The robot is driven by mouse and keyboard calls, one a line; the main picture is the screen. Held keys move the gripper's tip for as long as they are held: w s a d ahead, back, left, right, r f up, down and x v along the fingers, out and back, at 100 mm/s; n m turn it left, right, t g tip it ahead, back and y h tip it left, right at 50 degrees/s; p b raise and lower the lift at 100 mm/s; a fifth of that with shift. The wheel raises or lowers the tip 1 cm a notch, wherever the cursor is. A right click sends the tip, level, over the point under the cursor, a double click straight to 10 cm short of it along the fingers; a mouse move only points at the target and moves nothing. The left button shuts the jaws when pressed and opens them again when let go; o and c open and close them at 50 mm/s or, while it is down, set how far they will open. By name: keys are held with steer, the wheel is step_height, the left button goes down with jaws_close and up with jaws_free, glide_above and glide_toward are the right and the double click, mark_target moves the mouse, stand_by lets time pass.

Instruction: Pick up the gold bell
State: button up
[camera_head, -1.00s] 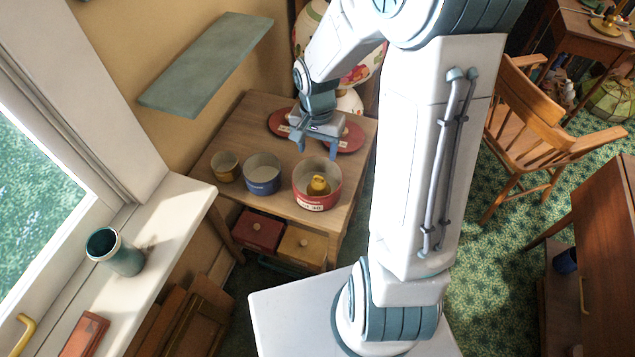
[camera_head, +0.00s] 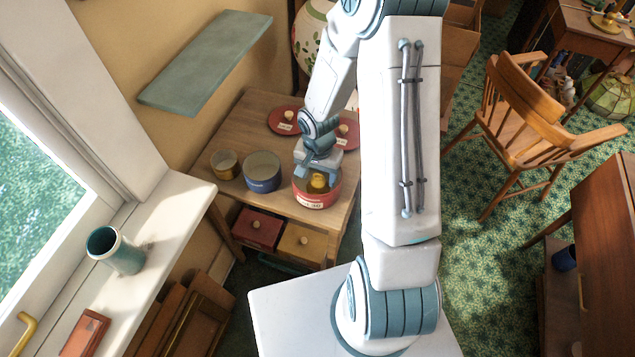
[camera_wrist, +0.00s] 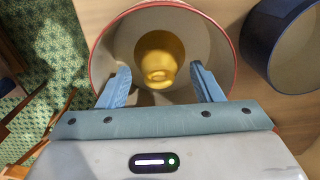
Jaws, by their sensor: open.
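The gold bell (camera_head: 319,181) sits inside the red round tin (camera_head: 316,200) on the small wooden table. In the wrist view the bell (camera_wrist: 157,62) stands inside the open tin (camera_wrist: 233,75), with its loop handle towards the camera. My gripper (camera_head: 317,172) is above the tin. In the wrist view my gripper (camera_wrist: 158,82) is open, with one blue finger on each side of the bell and a gap to it. The fingers overlap the tin's opening; their depth relative to the rim is hard to tell. Nothing is held.
A blue tin (camera_head: 262,172) stands left of the red tin, with a small yellow tin (camera_head: 225,164) further left. Red lids with knobs (camera_head: 285,120) lie behind on the table (camera_head: 240,125). A grey-green shelf (camera_head: 205,62) juts from the wall above left.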

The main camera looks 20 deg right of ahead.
steer(key=shift+f, duration=0.1)
steer(key=c, duration=1.1)
